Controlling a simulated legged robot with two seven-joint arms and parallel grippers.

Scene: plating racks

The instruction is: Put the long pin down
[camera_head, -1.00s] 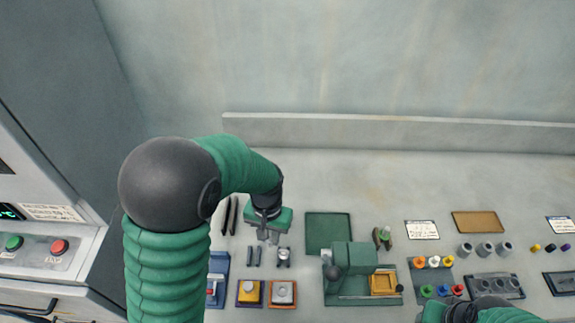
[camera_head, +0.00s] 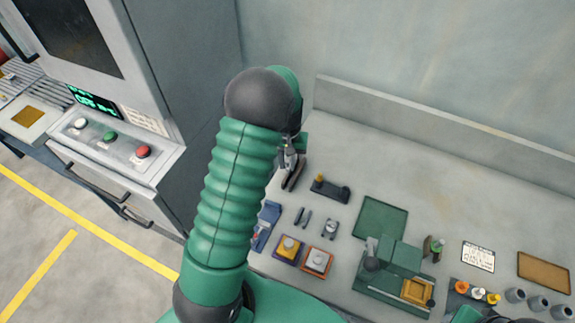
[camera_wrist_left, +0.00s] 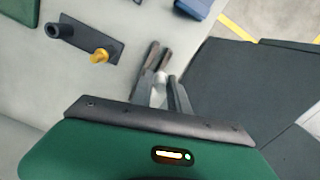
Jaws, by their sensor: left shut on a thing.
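My left gripper (camera_head: 289,158) is above the far left part of the bench, pointing down beside two long dark bars (camera_head: 293,178). In the left wrist view its fingers (camera_wrist_left: 164,97) are close together and shut on a small pale piece (camera_wrist_left: 160,92), which I take to be the long pin. Most of it is hidden by the fingers, so its length does not show. The dark bars (camera_wrist_left: 150,62) are just beyond the fingertips; I cannot tell whether the pin touches them. Only a green sliver of my right arm shows at the bottom edge in the head view.
A dark plate with a gold knob and a post (camera_head: 330,189) is right of the gripper. A tall grey cabinet (camera_head: 200,110) borders the left.

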